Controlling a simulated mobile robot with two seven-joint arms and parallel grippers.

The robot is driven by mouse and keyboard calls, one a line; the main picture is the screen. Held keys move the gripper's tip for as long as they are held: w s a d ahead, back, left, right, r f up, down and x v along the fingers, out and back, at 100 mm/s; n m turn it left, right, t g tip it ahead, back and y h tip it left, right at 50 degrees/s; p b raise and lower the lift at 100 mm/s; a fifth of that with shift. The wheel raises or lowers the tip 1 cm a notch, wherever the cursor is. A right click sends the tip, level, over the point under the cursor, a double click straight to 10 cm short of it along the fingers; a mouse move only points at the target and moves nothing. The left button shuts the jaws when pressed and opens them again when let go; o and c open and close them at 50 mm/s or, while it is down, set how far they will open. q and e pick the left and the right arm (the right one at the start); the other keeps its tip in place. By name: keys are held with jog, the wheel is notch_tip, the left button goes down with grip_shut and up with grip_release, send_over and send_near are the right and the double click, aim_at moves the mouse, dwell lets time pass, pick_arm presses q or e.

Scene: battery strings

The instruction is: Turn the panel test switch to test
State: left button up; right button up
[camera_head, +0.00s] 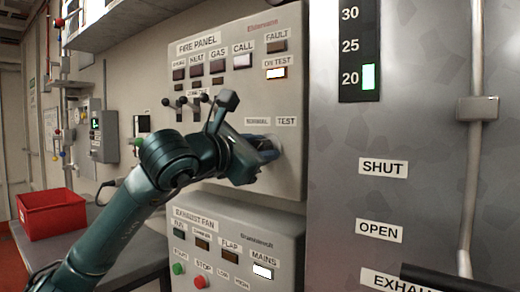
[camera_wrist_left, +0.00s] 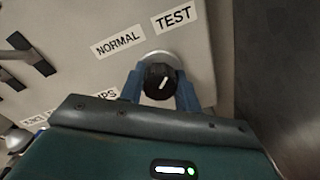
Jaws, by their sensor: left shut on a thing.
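The fire panel (camera_head: 225,100) is on the wall, with NORMAL (camera_head: 257,122) and TEST (camera_head: 287,121) labels above its test switch. The left wrist view shows the switch as a round black knob (camera_wrist_left: 158,82) with a white pointer line. The line points up and right, roughly towards the TEST label (camera_wrist_left: 173,18) and away from the NORMAL label (camera_wrist_left: 118,43). My left gripper (camera_head: 266,150) is shut on the knob, with a blue finger on each side (camera_wrist_left: 160,90). In the head view it hides the knob. The ON TEST lamp (camera_head: 276,73) is lit. My right gripper is not in view.
An exhaust fan panel (camera_head: 235,240) with buttons and a lit MAINS lamp sits directly below. A metal cabinet face (camera_head: 330,180) with SHUT and OPEN labels stands close on the right. Small levers (camera_head: 187,104) are left of the gripper. A red crate (camera_head: 52,214) is at far left.

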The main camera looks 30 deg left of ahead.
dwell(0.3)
pick_arm(q)
jog(key=o, duration=1)
jog(key=shift+c, duration=0.2)
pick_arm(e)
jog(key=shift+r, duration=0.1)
pick_arm(q)
jog(key=shift+s, duration=0.15)
jog(key=shift+s, duration=0.35)
jog(key=s+a+b, duration=0.1)
jog(key=s+b, duration=0.2)
jog(key=s, duration=0.9)
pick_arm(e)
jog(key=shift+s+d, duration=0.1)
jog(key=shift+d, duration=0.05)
pick_arm(q)
jog(key=shift+s, duration=0.1)
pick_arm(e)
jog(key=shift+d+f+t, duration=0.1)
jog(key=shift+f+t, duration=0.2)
